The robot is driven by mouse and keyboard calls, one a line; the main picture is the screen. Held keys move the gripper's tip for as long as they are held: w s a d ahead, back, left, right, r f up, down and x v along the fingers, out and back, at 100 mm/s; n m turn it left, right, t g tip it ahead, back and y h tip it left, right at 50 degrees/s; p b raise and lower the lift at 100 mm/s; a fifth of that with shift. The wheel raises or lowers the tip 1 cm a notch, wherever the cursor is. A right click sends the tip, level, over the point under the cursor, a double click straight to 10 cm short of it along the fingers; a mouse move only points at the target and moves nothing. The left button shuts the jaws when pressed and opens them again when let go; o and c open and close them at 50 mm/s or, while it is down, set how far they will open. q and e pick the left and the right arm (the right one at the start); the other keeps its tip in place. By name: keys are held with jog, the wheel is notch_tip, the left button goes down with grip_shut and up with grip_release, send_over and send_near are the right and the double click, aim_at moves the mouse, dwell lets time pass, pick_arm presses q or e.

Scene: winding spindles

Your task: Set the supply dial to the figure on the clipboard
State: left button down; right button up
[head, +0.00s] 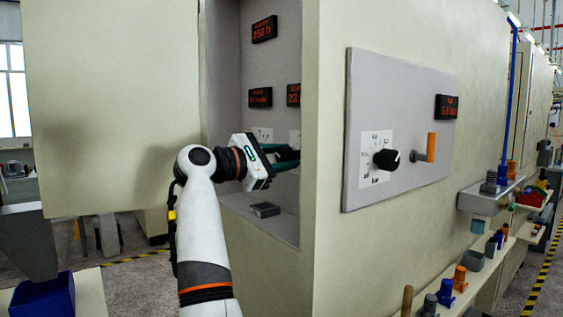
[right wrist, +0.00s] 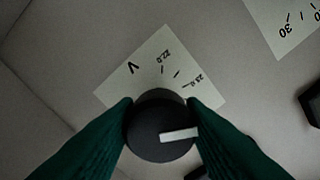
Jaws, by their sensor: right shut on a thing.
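My right gripper (head: 287,158) reaches into the open cabinet. In the right wrist view its dark green fingers are shut on a round black dial knob (right wrist: 150,142), one finger on each side. The knob's white pointer (right wrist: 180,135) points right and slightly up in that view. In the head view the held knob is hidden by the gripper. My left gripper is not in view. I see no clipboard.
Red-lit displays (head: 264,29) hang inside the cabinet, and a dark grey block (head: 264,209) lies on its floor. A second scale card (right wrist: 287,22) is close by. The cabinet's right wall (head: 309,130) is near my gripper. Outside, a panel (head: 410,85) carries another black knob (head: 386,159) and an orange lever (head: 430,147).

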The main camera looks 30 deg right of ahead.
jog(key=shift+m, duration=1.3)
jog(key=shift+r+m, duration=0.1)
jog(key=shift+m, duration=0.2)
jog(key=o, duration=1)
jog(key=shift+w+d, duration=0.1)
jog(key=shift+d, duration=0.1)
jog(key=shift+c, duration=0.2)
jog(key=s+a+b, duration=0.1)
jog(key=a, duration=1.1)
jog(key=shift+b, duration=0.35)
